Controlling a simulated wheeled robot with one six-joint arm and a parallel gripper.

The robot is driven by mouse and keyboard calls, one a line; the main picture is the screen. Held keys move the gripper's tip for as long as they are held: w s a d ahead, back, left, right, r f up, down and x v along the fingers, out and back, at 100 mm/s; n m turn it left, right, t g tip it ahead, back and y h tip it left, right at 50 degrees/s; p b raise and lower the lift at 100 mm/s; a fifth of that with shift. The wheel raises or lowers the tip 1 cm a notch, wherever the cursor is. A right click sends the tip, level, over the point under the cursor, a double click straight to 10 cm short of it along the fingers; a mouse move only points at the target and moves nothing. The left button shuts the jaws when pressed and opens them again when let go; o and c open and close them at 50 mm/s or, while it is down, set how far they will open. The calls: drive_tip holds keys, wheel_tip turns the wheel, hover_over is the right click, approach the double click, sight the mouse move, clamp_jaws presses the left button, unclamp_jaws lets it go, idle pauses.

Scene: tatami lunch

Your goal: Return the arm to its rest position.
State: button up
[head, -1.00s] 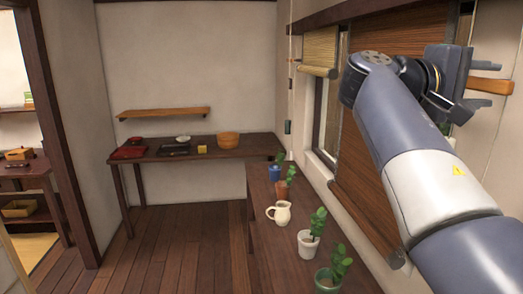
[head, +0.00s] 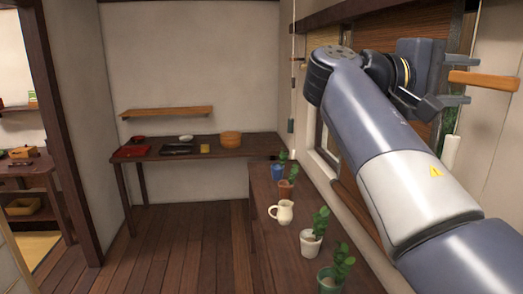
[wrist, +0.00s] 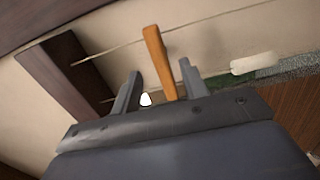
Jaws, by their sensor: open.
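My gripper shows at the upper right of the head view (head: 455,108) and at the middle of the wrist view (wrist: 160,75). Its two fingers stand apart, with nothing seen held between them. My arm is raised and reaches from the lower right toward the window wall. An orange-brown wooden bar (head: 483,80) juts out near the gripper. In the wrist view the bar (wrist: 160,62) appears between and beyond the fingers; whether it touches them I cannot tell.
A long table (head: 262,215) along the window holds potted plants (head: 313,240) and a cream pitcher (head: 282,212). A back table (head: 130,160) holds dishes below a wall shelf (head: 167,112). A white cylinder (head: 451,152) hangs near my arm. The wooden floor (head: 180,250) is clear.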

sight(486, 78)
drive_tip(key=d, duration=0.6)
drive_tip(key=shift+w+d+r+p, duration=0.1)
drive_tip(key=shift+w+d+p, duration=0.2)
drive_tip(key=shift+w+p, duration=0.1)
drive_tip(key=shift+w+d+r+n+p, duration=0.1)
drive_tip(key=shift+r+n+p, duration=0.05)
drive_tip(key=shift+n+p, duration=0.25)
drive_tip(key=shift+r+n+p, duration=0.15)
drive_tip(key=shift+n+p, duration=0.3)
drive_tip(key=shift+n, duration=0.45)
drive_tip(key=shift+n+p, duration=0.45)
drive_tip(key=shift+n, duration=0.45)
